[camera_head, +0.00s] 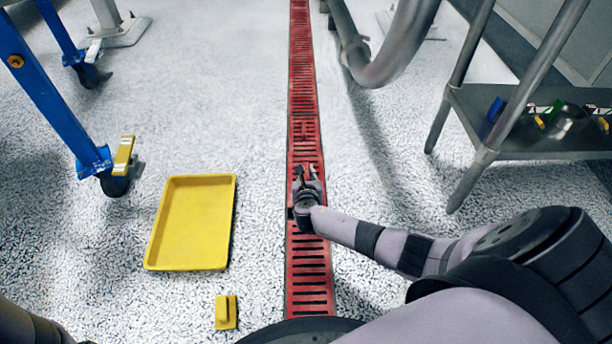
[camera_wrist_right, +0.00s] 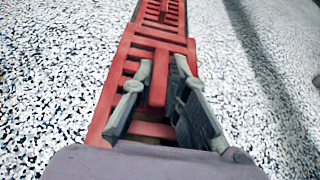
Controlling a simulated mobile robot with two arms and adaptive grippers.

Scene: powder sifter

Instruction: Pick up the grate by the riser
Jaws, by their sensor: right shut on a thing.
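A red slotted grate (camera_head: 304,150) belongs to a long red drain line running up the middle of the floor. A narrow red riser (camera_wrist_right: 158,82) stands up from the grate in the right wrist view. My right gripper (camera_head: 306,173) is over the grate, pointing away from me. In the right wrist view my right gripper (camera_wrist_right: 164,72) has one finger on each side of the riser and is shut on it. The near grate section looks wider than the one beyond it; I cannot tell how far it is raised. My left gripper is out of view.
A yellow tray (camera_head: 231,200) lies on the speckled floor to the left. A small yellow block with a handle (camera_head: 226,312) is nearer me. A blue wheeled frame (camera_head: 60,110) stands at the left. A metal shelf (camera_head: 500,150) stands at the right, and a thick pipe (camera_head: 385,65) is behind.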

